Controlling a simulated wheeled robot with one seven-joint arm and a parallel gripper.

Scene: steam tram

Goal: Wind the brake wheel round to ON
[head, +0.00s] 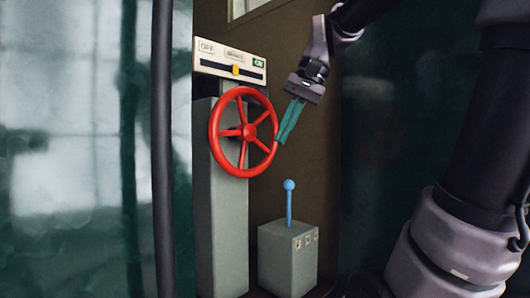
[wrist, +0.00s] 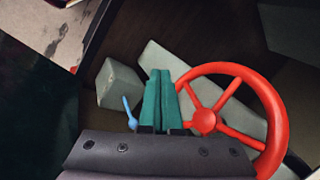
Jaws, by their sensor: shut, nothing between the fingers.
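The red brake wheel (head: 244,131) stands on a grey pedestal (head: 230,225). It also shows in the wrist view (wrist: 203,122), to the right of my fingers. Above it is a white plate (head: 230,62) marked OFF at the left and with a green ON mark at the right; a yellow pointer (head: 236,71) sits about midway between them. My gripper (head: 281,140) is shut and empty, with its teal fingers pointing down at the wheel's right rim. In the wrist view the fingertips (wrist: 160,73) are beside the rim's left part. I cannot tell whether they touch it.
A grey box (head: 288,255) with a blue ball-topped lever (head: 289,200) stands low to the right of the pedestal. A dark vertical pole (head: 162,150) is to the left. A brown panel lies behind the wheel. The space left of the pedestal looks open.

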